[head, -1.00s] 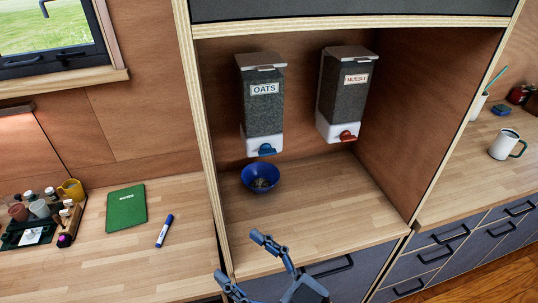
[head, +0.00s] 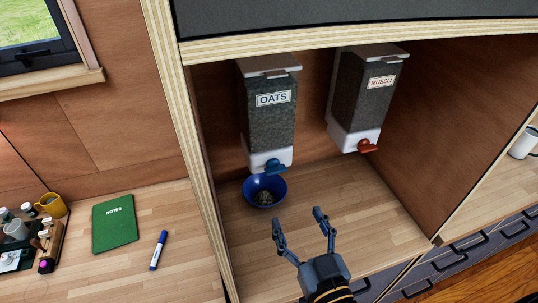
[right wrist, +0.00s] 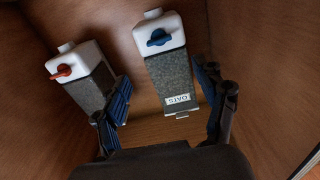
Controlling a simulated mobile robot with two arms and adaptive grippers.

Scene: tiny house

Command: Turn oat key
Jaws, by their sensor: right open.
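The oats dispenser (head: 268,125) hangs on the back wall of the alcove. Its blue key (head: 276,167) sits at the front of the white base. In the right wrist view the blue key (right wrist: 159,38) also shows, with the picture upside down. A blue bowl (head: 265,190) with some contents stands below the oats dispenser. My right gripper (head: 298,220) is open and empty, in front of and below the bowl and key in the head view, apart from both. Its fingers also show in the right wrist view (right wrist: 162,108). My left gripper is not in view.
A muesli dispenser (head: 365,100) with a red key (head: 367,146) hangs to the right. The alcove's wooden side post (head: 185,140) stands left. A green notebook (head: 114,223) and blue marker (head: 158,250) lie on the left counter. The alcove counter right of the bowl is clear.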

